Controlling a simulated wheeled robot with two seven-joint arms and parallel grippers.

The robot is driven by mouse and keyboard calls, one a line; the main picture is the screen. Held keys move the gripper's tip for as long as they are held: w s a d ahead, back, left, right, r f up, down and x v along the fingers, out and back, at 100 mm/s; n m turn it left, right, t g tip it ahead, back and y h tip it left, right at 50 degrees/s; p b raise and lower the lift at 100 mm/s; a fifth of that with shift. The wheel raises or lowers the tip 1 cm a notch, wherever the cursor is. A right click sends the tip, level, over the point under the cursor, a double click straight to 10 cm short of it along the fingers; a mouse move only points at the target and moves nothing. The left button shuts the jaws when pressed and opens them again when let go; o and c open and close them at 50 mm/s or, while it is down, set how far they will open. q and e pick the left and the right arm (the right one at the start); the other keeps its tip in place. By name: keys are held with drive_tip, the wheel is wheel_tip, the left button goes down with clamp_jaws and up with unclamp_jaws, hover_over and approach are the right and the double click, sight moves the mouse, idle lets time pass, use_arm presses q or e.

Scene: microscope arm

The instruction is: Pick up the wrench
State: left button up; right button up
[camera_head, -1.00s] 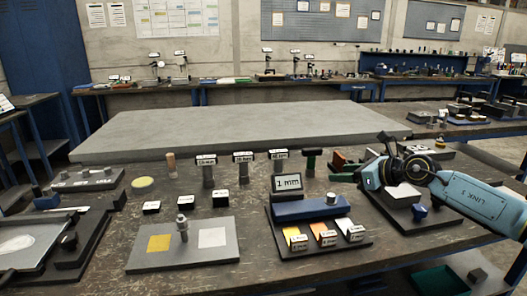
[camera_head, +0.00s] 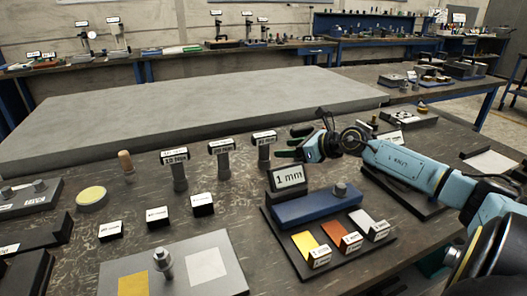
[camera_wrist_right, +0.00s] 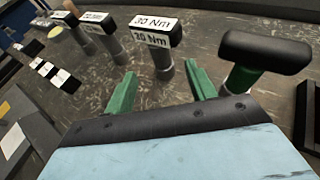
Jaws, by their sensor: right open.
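A T-shaped tool with a black handle and green shaft (camera_wrist_right: 268,52) stands upright at the right of the wrist view, outside my right finger. Nearer the middle stands a grey post with a black crossbar labelled 30 Nm (camera_wrist_right: 155,35), also in the head view (camera_head: 264,137). Two similar labelled posts (camera_head: 175,157) (camera_head: 221,148) stand left of it. Which of these upright tools is the wrench, I cannot tell. My right gripper (camera_head: 290,143) is open and empty, its green fingers (camera_wrist_right: 160,70) pointing toward the 30 Nm post, apart from it. My left gripper is not in view.
In front stands a blue block with a 1 mm display (camera_head: 289,177) on a black tray with coloured plates. Small black label blocks (camera_head: 157,216) and a grey plate (camera_head: 215,290) lie left. A large grey slab (camera_head: 190,112) lies behind the posts.

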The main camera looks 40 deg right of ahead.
sight(269, 160)
wheel_tip(269, 160, down, 2)
drive_tip(key=shift+w+a+b, duration=0.15)
drive_tip(key=shift+w+b, duration=0.15)
drive_tip(key=shift+w, duration=0.45)
drive_tip(key=shift+x, duration=1.05)
drive_tip(key=shift+b+x, duration=0.6)
drive_tip(key=shift+x, duration=1.35)
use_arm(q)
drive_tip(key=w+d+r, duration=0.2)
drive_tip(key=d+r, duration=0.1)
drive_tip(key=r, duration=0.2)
use_arm(e)
drive_tip(key=c, duration=1.2)
drive_tip(key=shift+r, duration=0.1)
clamp_jaws()
